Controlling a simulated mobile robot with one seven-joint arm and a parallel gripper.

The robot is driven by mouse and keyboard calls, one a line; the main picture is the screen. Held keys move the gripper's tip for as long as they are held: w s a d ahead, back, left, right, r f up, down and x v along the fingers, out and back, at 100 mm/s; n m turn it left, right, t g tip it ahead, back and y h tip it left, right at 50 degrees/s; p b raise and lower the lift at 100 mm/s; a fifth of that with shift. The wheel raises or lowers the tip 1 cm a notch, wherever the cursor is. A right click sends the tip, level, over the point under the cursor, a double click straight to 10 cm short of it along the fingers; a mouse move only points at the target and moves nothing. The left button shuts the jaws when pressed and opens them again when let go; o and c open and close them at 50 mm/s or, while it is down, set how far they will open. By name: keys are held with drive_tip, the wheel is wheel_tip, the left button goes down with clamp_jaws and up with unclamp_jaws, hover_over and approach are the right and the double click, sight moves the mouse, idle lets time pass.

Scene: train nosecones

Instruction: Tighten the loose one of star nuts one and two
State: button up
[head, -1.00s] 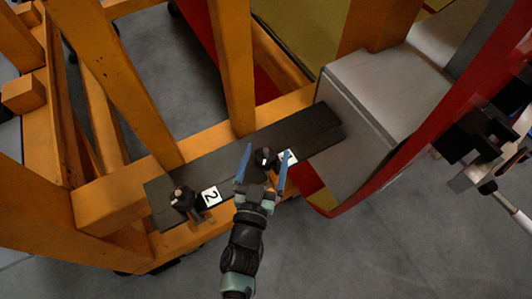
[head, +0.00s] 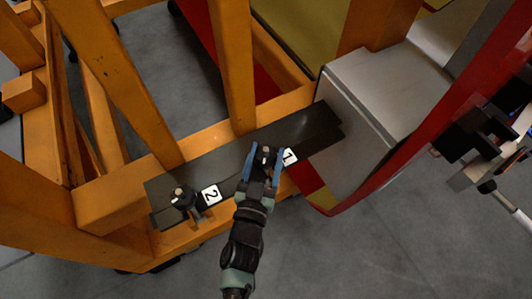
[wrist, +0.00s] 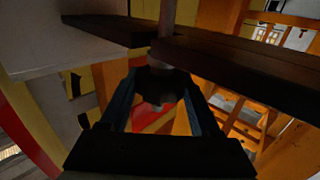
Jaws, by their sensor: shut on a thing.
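Star nut one, a small dark knob (head: 265,150), sits on the dark bar (head: 225,158) beside the white label 1 (head: 289,157). My gripper (head: 264,153) is shut on star nut one, with a blue finger on either side. In the wrist view the dark nut (wrist: 160,81) is between the fingertips, with a rod (wrist: 167,18) running through it; the fingers hide its sides. Star nut two (head: 182,199) is on the bar's left part, beside the white label 2 (head: 210,195), clear of my gripper. I cannot tell from sight which nut is loose.
Orange frame posts (head: 233,65) rise behind the bar. A grey-white block (head: 375,110) with a red edge stands at the bar's right end. Dark and metal fittings (head: 485,145) are at the far right. The grey floor in front is clear.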

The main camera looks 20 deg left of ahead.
drive_tip(key=shift+r+m+h+p, duration=0.2)
drive_tip(key=shift+m+h+p, duration=0.2)
drive_tip(key=shift+h+p, duration=0.45)
drive_tip(key=shift+m+h+p, duration=0.7)
drive_tip(key=shift+h+p, duration=0.25)
drive_tip(key=shift+p, duration=0.05)
drive_tip(key=shift+f+m+h+b, duration=0.2)
drive_tip(key=shift+m+h+b, duration=0.4)
drive_tip(key=shift+h, duration=0.4)
drive_tip(key=shift+f+m+h+b, duration=0.15)
drive_tip(key=shift+m+h+b, duration=0.25)
drive_tip(key=shift+m+h, duration=0.45)
drive_tip(key=shift+m+g+h+b, duration=0.4)
drive_tip(key=shift+h+b, duration=0.3)
drive_tip(key=shift+h, duration=0.15)
drive_tip(key=shift+r, duration=0.15)
drive_tip(key=o, duration=1.4)
drive_tip(key=shift+r, duration=0.1)
